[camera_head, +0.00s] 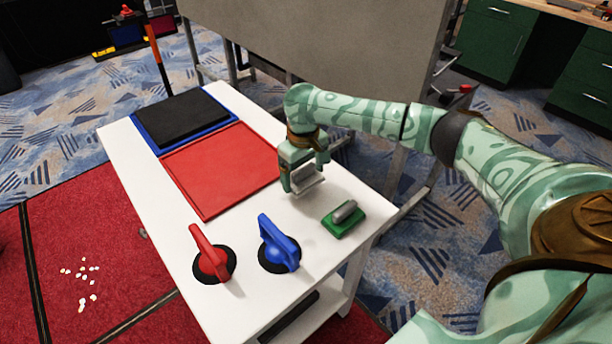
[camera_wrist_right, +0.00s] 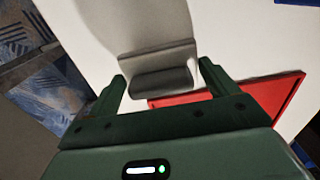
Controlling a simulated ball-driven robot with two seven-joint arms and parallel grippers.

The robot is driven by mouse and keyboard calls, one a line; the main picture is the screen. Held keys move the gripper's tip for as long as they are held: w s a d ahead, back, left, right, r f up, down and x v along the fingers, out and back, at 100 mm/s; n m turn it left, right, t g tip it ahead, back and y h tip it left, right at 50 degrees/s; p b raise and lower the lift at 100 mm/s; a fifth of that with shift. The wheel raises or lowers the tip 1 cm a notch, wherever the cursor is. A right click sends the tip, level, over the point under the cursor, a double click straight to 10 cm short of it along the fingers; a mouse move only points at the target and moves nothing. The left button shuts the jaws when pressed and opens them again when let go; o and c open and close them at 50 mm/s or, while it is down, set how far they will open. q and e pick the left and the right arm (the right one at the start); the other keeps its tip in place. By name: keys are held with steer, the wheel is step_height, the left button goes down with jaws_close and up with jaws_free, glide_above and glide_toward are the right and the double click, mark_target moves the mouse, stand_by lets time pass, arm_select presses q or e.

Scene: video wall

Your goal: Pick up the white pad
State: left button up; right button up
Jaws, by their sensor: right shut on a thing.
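The white pad (camera_head: 308,186) is at my right gripper (camera_head: 303,173), over the white table near its right edge. In the right wrist view the pad (camera_wrist_right: 158,54) shows pale, with a grey bar-like handle (camera_wrist_right: 160,82) between the two green fingers of the gripper (camera_wrist_right: 162,72). My right gripper is shut on the pad by this handle. The fingers hide part of the pad in the head view. I cannot tell whether its underside touches the table. My left gripper is in neither view.
A green pad (camera_head: 336,227) with a grey handle lies close by on the table (camera_head: 150,180). A red panel (camera_head: 215,170) and a black pad (camera_head: 185,118) on a blue panel lie further left. Red (camera_head: 210,258) and blue (camera_head: 279,245) knobs stand at the front.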

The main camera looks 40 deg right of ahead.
arm_select(q)
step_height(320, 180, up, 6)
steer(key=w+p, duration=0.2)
steer(key=p, duration=0.3)
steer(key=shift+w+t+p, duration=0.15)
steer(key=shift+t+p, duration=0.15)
arm_select(e)
steer(key=w+a+r, duration=0.2)
steer(key=a+r, duration=0.3)
steer(key=a, duration=0.1)
steer(key=w+a+r, duration=0.3)
steer(key=a+r, duration=0.2)
steer(key=a, duration=0.2)
steer(key=shift+w, duration=0.25)
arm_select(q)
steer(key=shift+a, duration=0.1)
arm_select(e)
steer(key=shift+o, duration=0.6)
